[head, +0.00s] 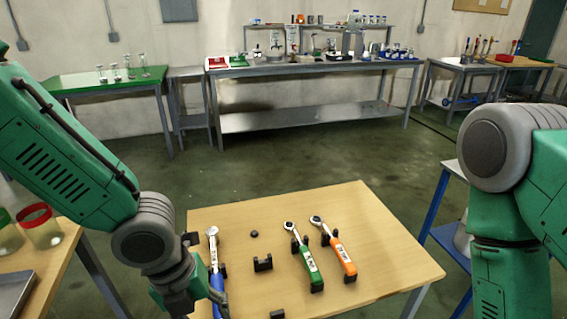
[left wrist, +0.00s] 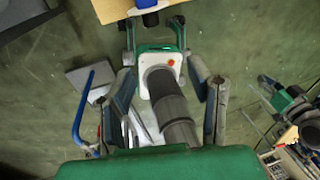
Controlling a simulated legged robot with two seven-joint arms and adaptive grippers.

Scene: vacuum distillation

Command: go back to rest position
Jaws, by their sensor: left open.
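My left gripper (head: 195,293) is low at the near left edge of the wooden table, beside the handle of the blue torque wrench (head: 215,262). In the left wrist view my left gripper (left wrist: 157,28) has its fingers spread, with nothing held between them. The blue handle end (left wrist: 148,4) shows at the top of that view, just beyond the fingertips. The blue wrench lies in its black holders. My right arm comes in at the right of the head view, and its gripper is out of the picture.
On the wooden table (head: 390,268), a green wrench (head: 308,265) and an orange wrench (head: 344,257) lie in black holders. Empty black holders (head: 263,263) sit between. A side table with a red-rimmed jar (head: 40,230) stands at left. A blue-legged stand (head: 435,205) is at right.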

